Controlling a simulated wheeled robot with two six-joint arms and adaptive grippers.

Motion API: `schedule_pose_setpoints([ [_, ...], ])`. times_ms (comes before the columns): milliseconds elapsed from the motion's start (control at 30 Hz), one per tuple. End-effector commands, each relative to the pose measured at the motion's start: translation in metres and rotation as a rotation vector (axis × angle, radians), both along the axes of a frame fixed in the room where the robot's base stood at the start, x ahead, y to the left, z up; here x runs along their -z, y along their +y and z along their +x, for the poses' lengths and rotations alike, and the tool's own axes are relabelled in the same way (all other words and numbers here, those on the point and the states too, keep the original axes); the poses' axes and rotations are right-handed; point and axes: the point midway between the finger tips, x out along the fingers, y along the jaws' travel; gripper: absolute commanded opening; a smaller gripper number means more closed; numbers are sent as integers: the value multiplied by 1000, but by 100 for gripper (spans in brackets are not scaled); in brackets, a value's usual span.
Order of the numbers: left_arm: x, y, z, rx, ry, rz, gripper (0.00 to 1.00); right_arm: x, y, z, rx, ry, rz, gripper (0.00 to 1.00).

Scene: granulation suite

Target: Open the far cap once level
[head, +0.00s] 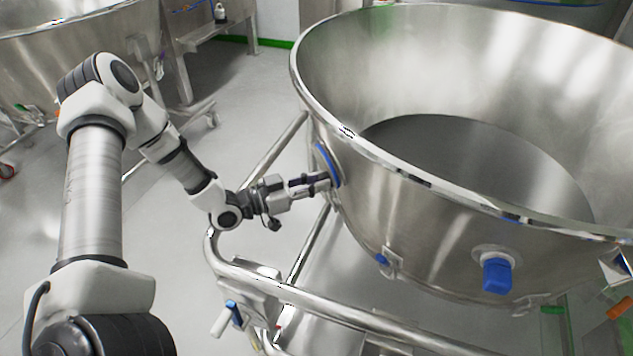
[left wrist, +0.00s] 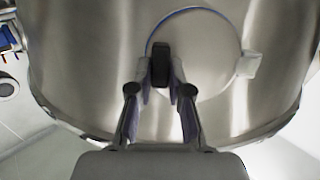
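The far cap is a round steel disc with a blue rim on the side of the big steel bowl. It shows edge-on in the head view (head: 327,163) and face-on in the left wrist view (left wrist: 208,72). A dark upright handle (left wrist: 160,64) stands on it. My left gripper (head: 325,182) reaches the cap from the left. In the left wrist view its two fingertips (left wrist: 161,78) lie on either side of the handle, close to it. I cannot tell whether they press on it. The cap looks seated against the wall. My right gripper is out of view.
The bowl (head: 420,215) fills the right side, on a tubular steel frame (head: 340,305). A blue knob (head: 497,275) sticks out of its near wall. A blue and white latch handle (head: 229,318) is on the frame. Another steel vessel (head: 60,55) stands at the back left.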

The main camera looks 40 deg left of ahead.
Motion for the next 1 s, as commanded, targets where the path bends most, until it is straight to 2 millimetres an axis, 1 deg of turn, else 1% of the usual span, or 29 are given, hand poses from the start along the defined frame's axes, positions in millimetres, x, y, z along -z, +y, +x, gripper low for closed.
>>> schedule_pose_setpoints([
  [267,0,2,-1,-1,0,0,0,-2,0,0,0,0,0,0],
  [467,1,10,-6,-4,1,-2,0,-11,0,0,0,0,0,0],
  [667,3,24,-13,-7,2,-1,0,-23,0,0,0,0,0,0],
  [1000,8,55,-20,-12,-5,-2,0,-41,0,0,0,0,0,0],
])
